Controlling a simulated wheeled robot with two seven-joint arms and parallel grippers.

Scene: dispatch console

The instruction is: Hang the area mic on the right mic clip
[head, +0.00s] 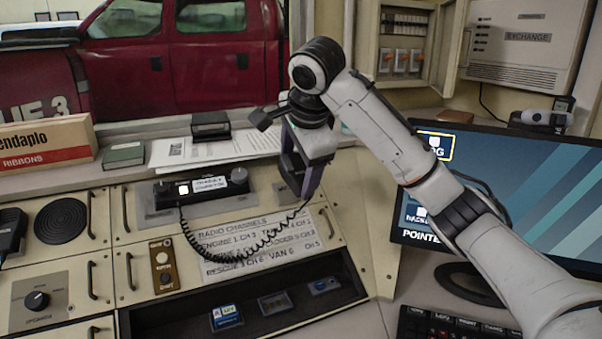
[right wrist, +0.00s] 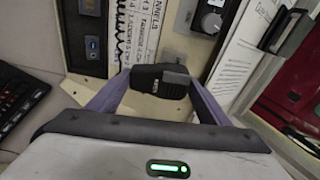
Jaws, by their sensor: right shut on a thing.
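In the head view my right gripper (head: 304,188) is above the right end of the radio panel and hides most of the mic. A black coiled cord (head: 240,255) runs from the radio unit (head: 202,188) up to the gripper. A dark piece on a grey plate shows just left of the fingers; I cannot tell whether it is the right mic clip. My left gripper is out of view.
Another black mic (head: 10,230) is at the far left beside a round speaker (head: 61,220). The radio channels card (head: 255,240) lies below the radio. An open dark tray (head: 285,305) is at the front. A monitor (head: 500,195) and keyboard (head: 450,325) stand right.

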